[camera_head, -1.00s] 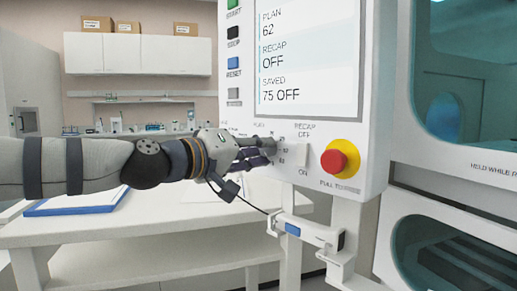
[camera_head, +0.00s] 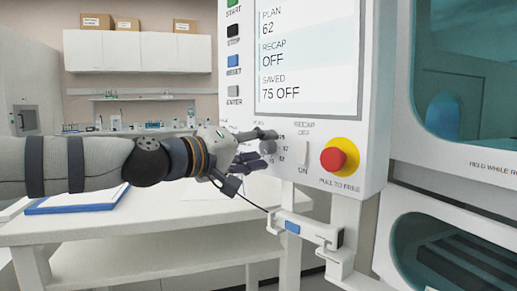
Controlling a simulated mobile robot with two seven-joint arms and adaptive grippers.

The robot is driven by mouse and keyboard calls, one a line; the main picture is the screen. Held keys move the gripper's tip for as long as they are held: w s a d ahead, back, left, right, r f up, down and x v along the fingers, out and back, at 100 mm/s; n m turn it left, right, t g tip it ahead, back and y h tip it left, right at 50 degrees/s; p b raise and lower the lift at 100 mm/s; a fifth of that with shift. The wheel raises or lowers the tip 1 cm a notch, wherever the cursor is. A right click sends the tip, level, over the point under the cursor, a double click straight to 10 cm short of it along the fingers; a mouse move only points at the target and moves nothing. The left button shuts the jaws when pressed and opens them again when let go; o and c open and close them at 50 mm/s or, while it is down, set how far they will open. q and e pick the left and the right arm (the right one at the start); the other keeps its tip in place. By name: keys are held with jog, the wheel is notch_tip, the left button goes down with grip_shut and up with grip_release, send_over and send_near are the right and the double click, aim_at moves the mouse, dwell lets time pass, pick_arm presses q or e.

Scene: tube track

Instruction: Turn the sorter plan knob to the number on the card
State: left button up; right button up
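The sorter's white control panel (camera_head: 315,128) fills the centre. Its screen (camera_head: 308,55) reads PLAN 62, RECAP OFF, SAVED 75 OFF. The grey plan knob (camera_head: 267,147) sits on the panel's lower left, with small number labels to its right that are hard to read. My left gripper (camera_head: 261,148) is at the knob with its fingers spread, one above and others below it. Whether they touch the knob is unclear. No card number is readable. My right gripper is out of view.
A white RECAP switch (camera_head: 302,150) and a red stop button (camera_head: 339,155) on a yellow base are right of the knob. Several buttons line the panel's left edge. A handheld scanner (camera_head: 311,229) hangs below. A blue clipboard (camera_head: 75,208) with paper lies on the white table.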

pick_arm(q)
jog(key=v, duration=1.2)
